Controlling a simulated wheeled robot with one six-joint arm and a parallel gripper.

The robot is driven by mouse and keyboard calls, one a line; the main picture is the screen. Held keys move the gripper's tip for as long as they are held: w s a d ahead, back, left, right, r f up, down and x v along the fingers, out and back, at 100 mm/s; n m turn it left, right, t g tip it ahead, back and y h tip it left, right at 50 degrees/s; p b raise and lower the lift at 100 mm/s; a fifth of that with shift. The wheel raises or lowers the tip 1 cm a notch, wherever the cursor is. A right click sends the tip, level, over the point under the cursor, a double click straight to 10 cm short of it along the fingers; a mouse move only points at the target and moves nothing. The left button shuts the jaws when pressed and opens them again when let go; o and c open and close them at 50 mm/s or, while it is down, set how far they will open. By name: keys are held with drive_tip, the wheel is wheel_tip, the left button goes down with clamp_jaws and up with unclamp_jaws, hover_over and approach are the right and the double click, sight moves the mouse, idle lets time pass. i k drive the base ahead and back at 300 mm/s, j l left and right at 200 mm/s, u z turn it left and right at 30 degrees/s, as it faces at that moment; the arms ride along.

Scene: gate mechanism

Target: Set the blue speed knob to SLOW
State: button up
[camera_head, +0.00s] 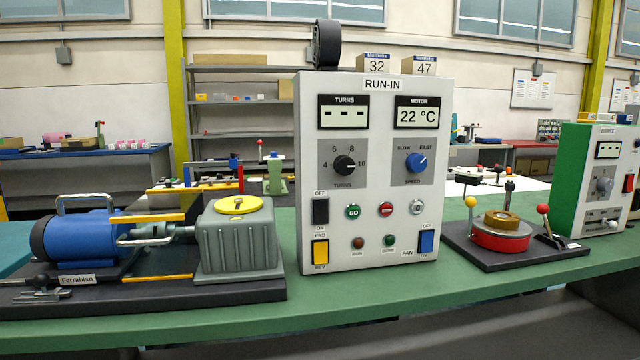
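The blue speed knob (416,163) is on the right half of the front of the white RUN-IN box (287,245), on a grey plate below the motor display. SLOW is printed at its upper left and FAST at its upper right, with SPEED below. The knob's ridge slants up to the right, and its pointer seems to face the FAST side. Nothing touches the knob or covers it. My gripper is not in view.
A black turns knob (344,165) sits left of the blue knob. Buttons and rocker switches are below. A blue motor with a grey gearbox (238,240) stands left on the green bench (370,300); a red round fixture (500,240) stands right.

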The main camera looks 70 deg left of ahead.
sight(415, 162)
drive_tip(key=u, duration=1.95)
